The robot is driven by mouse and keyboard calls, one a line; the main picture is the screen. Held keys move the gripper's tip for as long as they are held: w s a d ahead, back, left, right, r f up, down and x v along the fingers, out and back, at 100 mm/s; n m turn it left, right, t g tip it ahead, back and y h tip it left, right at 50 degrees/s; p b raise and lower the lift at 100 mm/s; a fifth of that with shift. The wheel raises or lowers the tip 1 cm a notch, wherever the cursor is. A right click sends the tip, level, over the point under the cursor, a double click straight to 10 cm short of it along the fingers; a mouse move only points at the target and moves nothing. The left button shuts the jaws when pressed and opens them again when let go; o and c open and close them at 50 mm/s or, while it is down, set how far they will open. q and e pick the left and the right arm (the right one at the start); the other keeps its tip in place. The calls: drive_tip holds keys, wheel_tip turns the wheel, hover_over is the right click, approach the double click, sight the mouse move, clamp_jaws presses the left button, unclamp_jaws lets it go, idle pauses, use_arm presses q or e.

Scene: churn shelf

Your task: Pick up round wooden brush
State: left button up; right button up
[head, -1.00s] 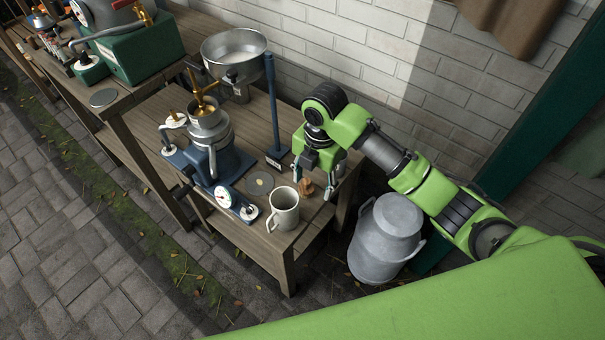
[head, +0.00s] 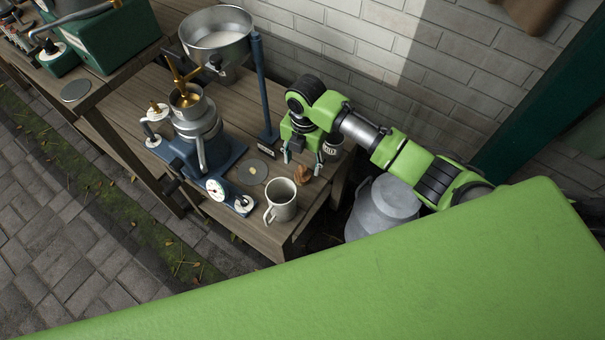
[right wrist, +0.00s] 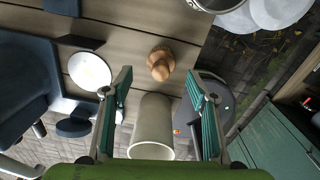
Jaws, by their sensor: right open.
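The round wooden brush (head: 303,174) is a small brown wooden piece on the wooden table, right of the grey mug (head: 282,200). My right gripper (head: 302,160) is open and empty, with its fingers hanging just behind and above the brush in the head view. In the right wrist view the brush (right wrist: 160,64) appears between and a little beyond the two open fingertips (right wrist: 159,78). The mug also shows there between the fingers (right wrist: 152,125). No contact with the brush is visible. My left gripper is not in view.
A blue churn machine (head: 198,140) with a dial stands left of the mug. A large metal bowl (head: 216,38) is behind it, beside a blue post (head: 264,85). A dark labelled cup (head: 333,146) stands close right of my gripper. A milk can (head: 383,210) is beyond the table's right edge.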

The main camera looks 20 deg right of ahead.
sight(303, 168)
wheel_tip(303, 168, down, 4)
drive_tip(key=shift+s+r, duration=0.1)
drive_tip(key=shift+f, duration=0.5)
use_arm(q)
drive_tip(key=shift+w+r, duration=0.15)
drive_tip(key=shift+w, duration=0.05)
use_arm(e)
drive_tip(key=c, duration=1.3)
drive_tip(key=shift+r, duration=0.1)
drive_tip(key=shift+r, duration=0.4)
wheel_tip(303, 168, up, 2)
drive_tip(key=shift+r, duration=0.15)
use_arm(q)
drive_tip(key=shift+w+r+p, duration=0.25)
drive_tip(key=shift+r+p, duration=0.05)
drive_tip(key=shift+p, duration=0.1)
use_arm(e)
drive_tip(key=s+r, duration=0.3)
drive_tip(key=s, duration=0.1)
drive_tip(key=s+r, duration=0.3)
drive_tip(key=s, duration=0.2)
drive_tip(key=s+r, duration=0.3)
drive_tip(key=s, duration=0.2)
drive_tip(key=shift+d+r, duration=0.3)
drive_tip(key=shift+r, duration=0.1)
